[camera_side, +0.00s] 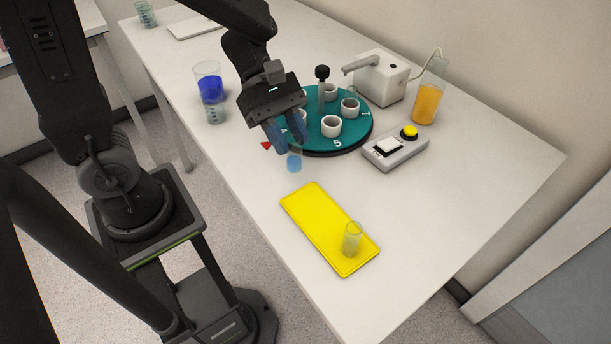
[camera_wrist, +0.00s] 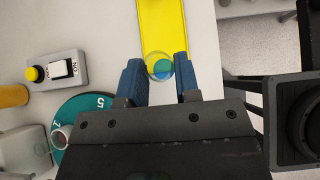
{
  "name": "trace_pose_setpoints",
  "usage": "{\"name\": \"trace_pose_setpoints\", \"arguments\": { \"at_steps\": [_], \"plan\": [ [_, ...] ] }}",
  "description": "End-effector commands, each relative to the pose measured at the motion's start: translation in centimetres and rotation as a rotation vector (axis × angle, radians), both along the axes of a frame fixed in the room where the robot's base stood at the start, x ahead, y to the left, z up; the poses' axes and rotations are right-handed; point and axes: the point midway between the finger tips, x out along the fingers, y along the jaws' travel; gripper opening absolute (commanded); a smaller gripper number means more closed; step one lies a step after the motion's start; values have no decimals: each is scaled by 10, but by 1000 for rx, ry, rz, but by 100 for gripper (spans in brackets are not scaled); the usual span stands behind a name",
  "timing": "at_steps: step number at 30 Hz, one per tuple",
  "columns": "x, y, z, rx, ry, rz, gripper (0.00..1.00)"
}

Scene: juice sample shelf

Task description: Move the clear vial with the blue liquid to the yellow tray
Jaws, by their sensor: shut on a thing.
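The clear vial with blue liquid (camera_side: 294,162) is between the blue fingers of my gripper (camera_side: 284,137) in the side view. The gripper is shut on it, at the front left edge of the turntable. In the wrist view the vial (camera_wrist: 159,67) shows from above between the fingertips (camera_wrist: 158,74), with the yellow tray beyond it. The yellow tray (camera_side: 316,220) lies flat on the table, nearer the camera than the gripper. A clear vial with pale yellowish contents (camera_side: 352,239) stands on the tray's near right end. The rest of the tray is bare.
The teal turntable (camera_side: 345,146) holds several white cups and a central post. A control box (camera_side: 395,150) with a yellow button stands to its right. A white pump device (camera_side: 381,80) and an orange cylinder (camera_side: 427,100) are behind. A beaker of blue liquid (camera_side: 210,88) stands left.

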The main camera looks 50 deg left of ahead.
Motion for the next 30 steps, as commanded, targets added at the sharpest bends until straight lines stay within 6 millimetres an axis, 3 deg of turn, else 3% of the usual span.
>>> {"name": "trace_pose_setpoints", "arguments": {
  "at_steps": [3,8,18,30],
  "plan": [
    [0,-22,-14,0,5,-4,0],
    [1,-36,-22,1,1,1,0],
    [2,-37,-60,1,5,4,0],
    [2,-37,-65,0,2,4,0]
  ]
}}
